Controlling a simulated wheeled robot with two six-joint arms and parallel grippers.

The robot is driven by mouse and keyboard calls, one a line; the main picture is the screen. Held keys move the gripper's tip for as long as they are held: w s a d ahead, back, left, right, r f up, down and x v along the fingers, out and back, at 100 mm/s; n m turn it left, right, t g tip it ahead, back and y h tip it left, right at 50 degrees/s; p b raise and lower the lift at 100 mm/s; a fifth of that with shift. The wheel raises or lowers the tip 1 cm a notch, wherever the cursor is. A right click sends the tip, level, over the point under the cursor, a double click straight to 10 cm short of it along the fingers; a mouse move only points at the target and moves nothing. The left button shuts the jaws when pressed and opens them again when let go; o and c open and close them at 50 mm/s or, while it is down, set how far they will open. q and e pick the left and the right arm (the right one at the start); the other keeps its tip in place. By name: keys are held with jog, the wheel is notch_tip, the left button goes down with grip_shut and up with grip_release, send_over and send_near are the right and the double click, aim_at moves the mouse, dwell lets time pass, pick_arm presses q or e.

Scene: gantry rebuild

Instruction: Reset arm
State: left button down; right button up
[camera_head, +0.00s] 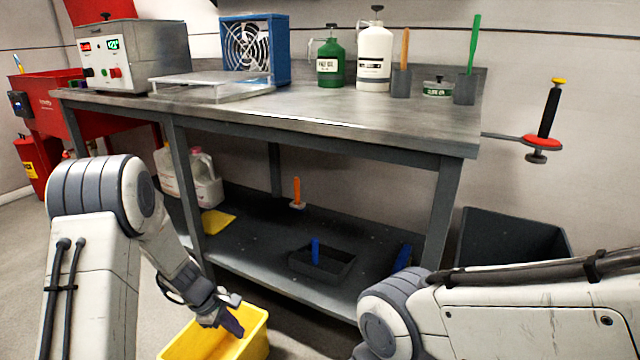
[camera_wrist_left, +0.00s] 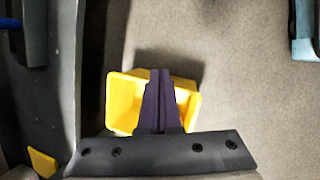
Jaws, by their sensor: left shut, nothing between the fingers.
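My left gripper (camera_head: 232,318) is shut and empty, above the yellow bin (camera_head: 246,343) on the floor in front of the workbench. In the left wrist view its dark fingers (camera_wrist_left: 159,80) lie together over the middle of the yellow bin (camera_wrist_left: 121,100). My right arm comes in at the lower right of the head view, but its gripper is out of the frame.
The grey workbench (camera_head: 330,115) carries a control box (camera_head: 150,55), a blue fan unit (camera_head: 285,50) and several bottles and holders. Its lower shelf (camera_head: 240,245) holds jugs and a dark tray (camera_head: 335,272). A dark bin (camera_head: 510,240) stands at the right.

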pick_arm(q)
jog(key=s+d+r+m+g+p, duration=0.2)
jog(key=s+d+r+m, duration=1.1)
jog(key=d+r, duration=0.3)
jog(key=s+r+m+y+p, duration=0.1)
jog(key=s+r+m, duration=0.35)
jog(key=s, duration=0.35)
jog(key=s+r+m+y+p, duration=0.2)
jog(key=s+r+m, duration=0.1)
jog(key=s+m, duration=0.4)
notch_tip(320, 180, up, 37)
jog(key=n+p, duration=0.1)
jog(key=p, duration=3.6)
jog(key=shift+s+d, duration=0.15)
jog(key=shift+s, duration=0.05)
